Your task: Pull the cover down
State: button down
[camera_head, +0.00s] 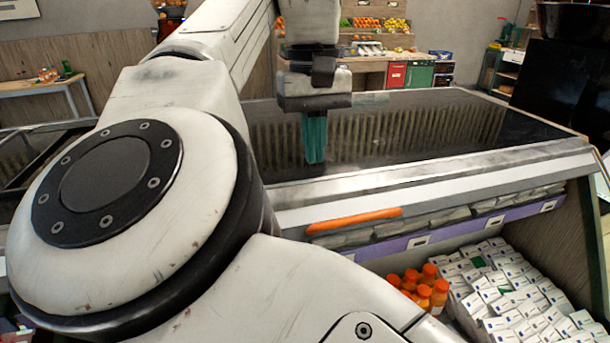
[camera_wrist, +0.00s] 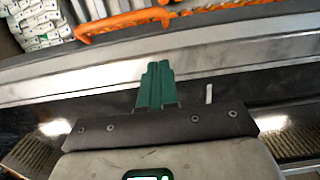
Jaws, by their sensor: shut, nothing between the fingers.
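An orange handle bar (camera_head: 354,220) runs along the front of the counter, just below its pale metal edge. It also shows at the top of the wrist view (camera_wrist: 125,20). I cannot tell for certain which surface is the cover. My gripper (camera_head: 314,160) points down over the counter's dark top, behind the metal edge, to the left of the middle. Its teal fingers are together and empty, and they also show in the wrist view (camera_wrist: 157,66). They are apart from the orange bar. I cannot tell whether the fingertips touch the top.
The dark counter top (camera_head: 400,125) stretches to the right behind the metal edge (camera_head: 430,178). Below are orange-capped bottles (camera_head: 432,290) and stacked white boxes (camera_head: 515,290). My own arm blocks the left and lower middle of the head view.

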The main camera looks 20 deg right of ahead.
aim_at(315, 199)
jog(key=f, duration=0.9)
jog(key=shift+s+f, duration=0.4)
